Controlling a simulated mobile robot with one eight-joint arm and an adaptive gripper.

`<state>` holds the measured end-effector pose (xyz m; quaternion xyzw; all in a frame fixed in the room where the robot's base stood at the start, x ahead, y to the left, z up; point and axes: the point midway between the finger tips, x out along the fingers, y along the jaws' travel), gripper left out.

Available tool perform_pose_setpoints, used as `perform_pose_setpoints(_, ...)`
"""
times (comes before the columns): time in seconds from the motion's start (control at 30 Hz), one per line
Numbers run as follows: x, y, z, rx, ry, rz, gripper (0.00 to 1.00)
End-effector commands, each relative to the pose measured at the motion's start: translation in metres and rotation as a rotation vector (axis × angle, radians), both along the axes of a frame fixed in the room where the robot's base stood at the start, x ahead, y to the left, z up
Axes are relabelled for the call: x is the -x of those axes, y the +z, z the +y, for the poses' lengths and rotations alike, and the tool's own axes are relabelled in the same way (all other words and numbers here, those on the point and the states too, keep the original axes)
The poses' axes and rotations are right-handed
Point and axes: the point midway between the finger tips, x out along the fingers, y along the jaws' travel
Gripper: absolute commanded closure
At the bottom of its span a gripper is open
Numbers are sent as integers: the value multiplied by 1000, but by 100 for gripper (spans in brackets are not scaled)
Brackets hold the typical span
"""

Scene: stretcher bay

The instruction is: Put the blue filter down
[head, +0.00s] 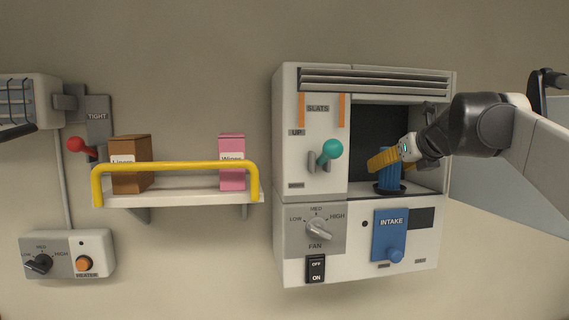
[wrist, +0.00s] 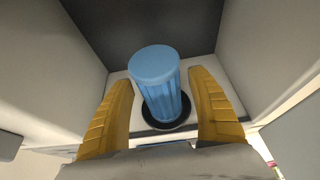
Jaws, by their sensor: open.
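The blue filter (wrist: 159,92), a ribbed cylinder, stands upright on a round black base (wrist: 185,119) inside the recess of the wall unit. In the head view the filter (head: 390,172) is partly hidden behind my gripper. My gripper (wrist: 163,100) has its yellow fingers on either side of the filter, with gaps visible between fingers and filter. In the head view my gripper (head: 384,160) reaches into the recess from the right. It is open and holds nothing.
The wall unit (head: 310,165) surrounds the recess with side walls and grey slats (head: 375,80) above. A teal-knobbed lever (head: 331,150), a fan dial (head: 318,228) and a blue intake slide (head: 391,235) are on its front. A shelf (head: 180,197) with a yellow rail stands left.

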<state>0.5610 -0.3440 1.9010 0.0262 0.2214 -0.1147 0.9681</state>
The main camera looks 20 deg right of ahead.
Motion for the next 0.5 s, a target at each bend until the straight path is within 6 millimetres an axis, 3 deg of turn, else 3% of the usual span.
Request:
perform_pose_setpoints(0.17, 11, 10, 2, 0, -2, 0, 32)
perform_pose_setpoints(0.5, 77, 42, 17, 0, -4, 0, 32)
